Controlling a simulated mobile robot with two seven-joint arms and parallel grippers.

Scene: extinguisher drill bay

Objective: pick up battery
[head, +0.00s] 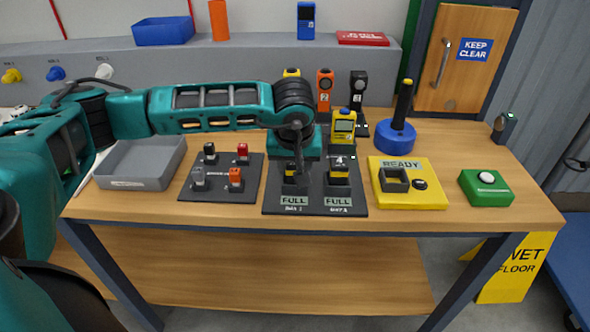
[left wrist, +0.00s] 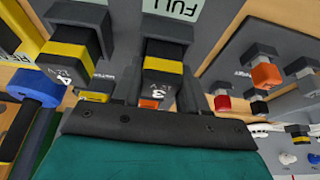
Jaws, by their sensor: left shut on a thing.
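My left gripper (head: 296,168) points down over the left bay of the dark charger plate (head: 315,202). It is shut on a black battery with a yellow band, marked 3 (left wrist: 163,66), with a finger on each side of it in the left wrist view (left wrist: 160,95). The battery's lower end appears to be still in its bay; in the head view the gripper partly hides it. A similar battery marked 4 (head: 338,175) stands in the right bay, also in the left wrist view (left wrist: 69,57). Both bays have FULL labels. My right gripper is not in view.
A dark plate (head: 220,190) with several small pegs and a grey tray (head: 140,168) are to the left. A yellow READY pad (head: 428,172) with a square socket and a green button box (head: 486,188) are to the right. Several upright handheld devices (head: 343,126) stand behind.

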